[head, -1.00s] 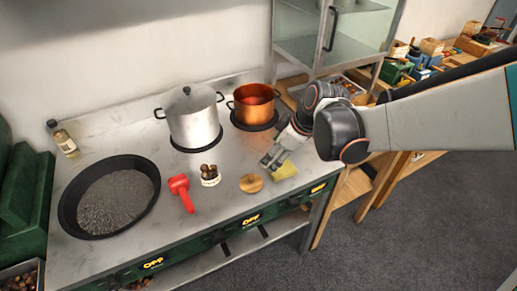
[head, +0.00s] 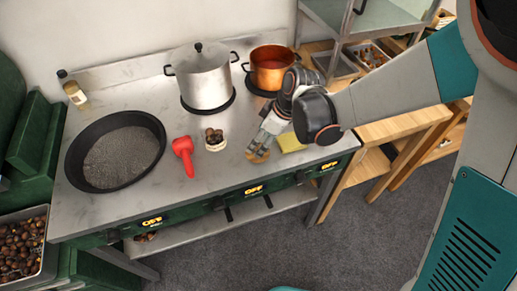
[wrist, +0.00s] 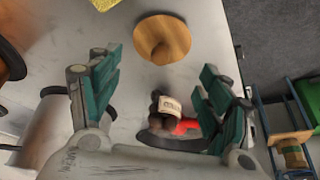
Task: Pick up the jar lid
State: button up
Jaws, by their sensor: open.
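The jar lid is a round wooden disc with a knob. It lies on the metal counter and shows ahead of my fingers in the wrist view (wrist: 178,32). In the head view the lid (head: 258,156) is partly hidden by my gripper (head: 261,148). My gripper is open and empty. In the wrist view its two green-padded fingers (wrist: 158,95) stand wide apart, with the lid beyond their tips and not between them. I cannot tell the exact height of the fingers above the lid.
A yellow sponge-like block (head: 291,144) lies right of the lid. A small cup of chestnuts (head: 216,145) and a red tool (head: 185,156) lie to the left. A silver pot (head: 204,80) and a copper pot (head: 268,72) stand behind. The counter's front edge is close.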

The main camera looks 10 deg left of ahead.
aim_at(259, 146)
jog(key=shift+d+b+x, duration=0.15)
jog(key=shift+b+x, duration=0.45)
jog(key=shift+x, duration=0.8)
jog(key=shift+d+b+x, duration=0.2)
jog(key=shift+b+x, duration=0.35)
jog(key=shift+x, duration=0.8)
jog(key=shift+f, duration=0.1)
jog(key=shift+c, duration=0.3)
jog(key=c, duration=0.6)
